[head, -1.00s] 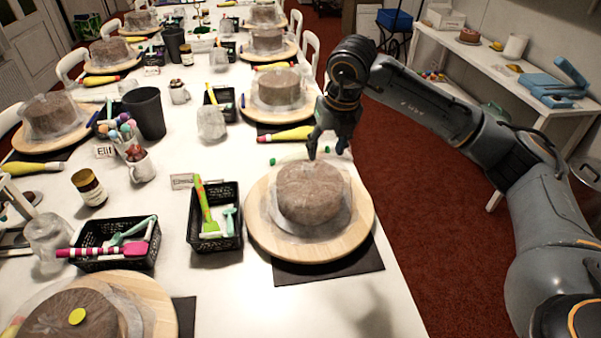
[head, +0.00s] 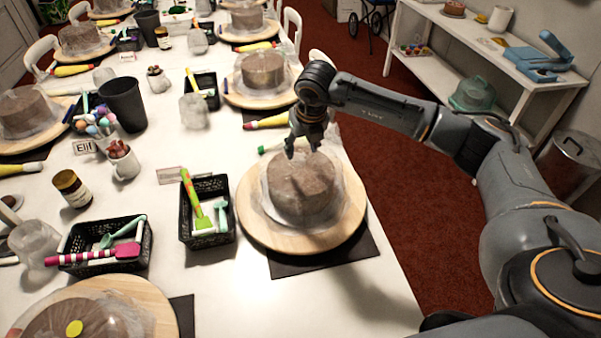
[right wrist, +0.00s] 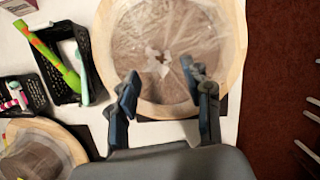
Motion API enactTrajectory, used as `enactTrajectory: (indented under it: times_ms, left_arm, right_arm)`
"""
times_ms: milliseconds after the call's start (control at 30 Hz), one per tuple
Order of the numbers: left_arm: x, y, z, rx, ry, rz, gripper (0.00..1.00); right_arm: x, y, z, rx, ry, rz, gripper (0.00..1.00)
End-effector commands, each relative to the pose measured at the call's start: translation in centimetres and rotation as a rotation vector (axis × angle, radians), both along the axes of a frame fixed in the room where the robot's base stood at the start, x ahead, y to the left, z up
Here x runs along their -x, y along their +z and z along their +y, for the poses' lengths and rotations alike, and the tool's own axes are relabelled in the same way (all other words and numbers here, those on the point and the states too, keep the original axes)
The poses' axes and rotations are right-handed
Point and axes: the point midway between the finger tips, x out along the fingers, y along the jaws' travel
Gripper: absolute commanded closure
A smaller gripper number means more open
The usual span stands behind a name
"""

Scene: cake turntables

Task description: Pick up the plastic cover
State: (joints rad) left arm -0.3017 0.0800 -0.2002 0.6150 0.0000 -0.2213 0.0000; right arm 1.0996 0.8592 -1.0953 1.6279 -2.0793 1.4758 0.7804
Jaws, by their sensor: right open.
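A clear, wrinkled plastic cover (head: 300,193) lies over a round brown cake on a wooden turntable (head: 262,236) near the table's right edge. My right gripper (head: 302,150) is open, pointing down above the cake's far part, with nothing between its fingers. In the right wrist view, the fingers (right wrist: 163,86) are spread over the covered cake (right wrist: 160,40), at its lower part in that picture. I cannot tell whether a fingertip touches the plastic. My left gripper is not in view.
A black basket of tools (head: 207,240) stands left of the turntable. A yellow-handled tool (head: 268,122) lies beyond it. More covered cakes line the table. A green translucent dome (head: 472,95) is on the shelf at right. Red carpet (head: 400,190) is free beside the table.

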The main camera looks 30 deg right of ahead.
Motion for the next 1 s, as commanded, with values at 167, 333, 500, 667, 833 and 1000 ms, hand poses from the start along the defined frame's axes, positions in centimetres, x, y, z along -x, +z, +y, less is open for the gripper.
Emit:
enactTrajectory:
  times_ms: [167,333,500,667,833,1000]
  left_arm:
    - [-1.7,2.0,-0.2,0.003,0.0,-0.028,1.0]
    - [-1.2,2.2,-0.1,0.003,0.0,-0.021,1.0]
    - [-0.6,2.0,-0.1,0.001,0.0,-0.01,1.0]
    - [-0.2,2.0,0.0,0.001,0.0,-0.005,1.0]
    - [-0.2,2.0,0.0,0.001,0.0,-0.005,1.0]
    - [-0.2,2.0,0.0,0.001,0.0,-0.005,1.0]
  right_arm:
    - [-0.9,-2.4,-0.3,0.0,-0.001,0.005,0.5]
    - [-1.4,-3.9,-0.4,0.0,0.0,0.002,0.5]
    - [-1.4,-4.1,-0.4,0.0,0.0,0.001,0.5]
    - [-1.4,-4.1,-0.4,0.0,0.0,0.001,0.71]
    - [-1.4,-4.1,-0.4,0.0,0.0,0.001,1.0]
    - [-1.4,-4.1,-0.4,0.0,-0.001,0.001,1.0]
